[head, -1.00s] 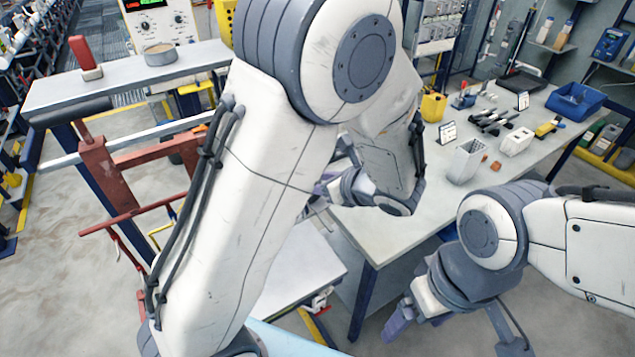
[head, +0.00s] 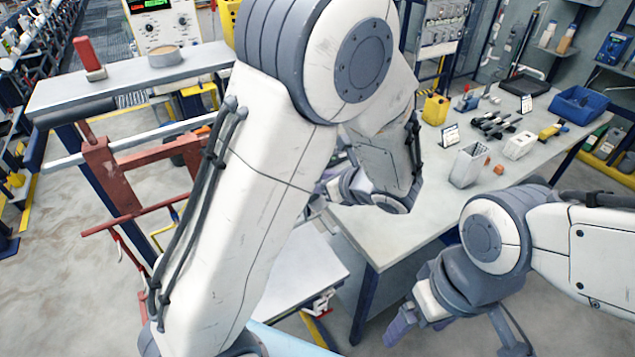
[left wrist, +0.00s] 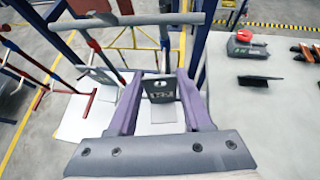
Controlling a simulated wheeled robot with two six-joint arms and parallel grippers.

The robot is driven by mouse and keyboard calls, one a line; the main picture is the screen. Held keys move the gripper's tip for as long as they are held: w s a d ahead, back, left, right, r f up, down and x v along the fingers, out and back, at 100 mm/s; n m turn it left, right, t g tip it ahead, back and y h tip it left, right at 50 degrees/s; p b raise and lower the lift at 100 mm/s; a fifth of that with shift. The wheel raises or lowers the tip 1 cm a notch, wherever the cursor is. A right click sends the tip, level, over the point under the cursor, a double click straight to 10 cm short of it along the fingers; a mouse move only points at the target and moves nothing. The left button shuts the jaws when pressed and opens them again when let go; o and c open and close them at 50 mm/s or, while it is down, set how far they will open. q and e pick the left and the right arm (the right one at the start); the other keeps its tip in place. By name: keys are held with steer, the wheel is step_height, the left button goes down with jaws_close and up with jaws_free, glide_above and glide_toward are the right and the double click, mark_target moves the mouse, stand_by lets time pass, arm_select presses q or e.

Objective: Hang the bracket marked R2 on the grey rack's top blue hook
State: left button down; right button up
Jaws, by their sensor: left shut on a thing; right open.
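A dark bracket plate (left wrist: 160,91) with pale marking sits between the purple fingers of my left gripper (left wrist: 163,98) in the left wrist view. The fingers are shut on it; the marking looks like R2 but is small. A grey bar (left wrist: 120,20) crosses beyond the fingertips; I cannot tell whether it belongs to the grey rack. No blue hook can be made out clearly. In the head view the bracket is hidden behind my left arm. My right gripper (head: 458,338) is open and empty, low in front of the workbench.
A red frame (head: 118,185) stands left of my left arm, beside a long grey bench (head: 115,85). The workbench (head: 400,232) at right carries a grey holder (head: 468,165), a yellow container (head: 435,108) and a blue bin (head: 577,104). Its near corner is clear.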

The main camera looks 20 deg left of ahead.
arm_select(q)
steer(key=shift+w+a+f, duration=0.15)
steer(key=shift+w+a, duration=0.1)
steer(key=shift+a, duration=0.05)
stand_by(0.4)
steer(key=shift+w+a+f+b, duration=0.2)
steer(key=shift+a+b, duration=0.05)
steer(key=shift+b, duration=0.05)
steer(key=shift+w+a+f+b, duration=0.2)
steer(key=shift+a+f+b, duration=0.05)
steer(key=shift+f+b, duration=0.05)
stand_by(0.4)
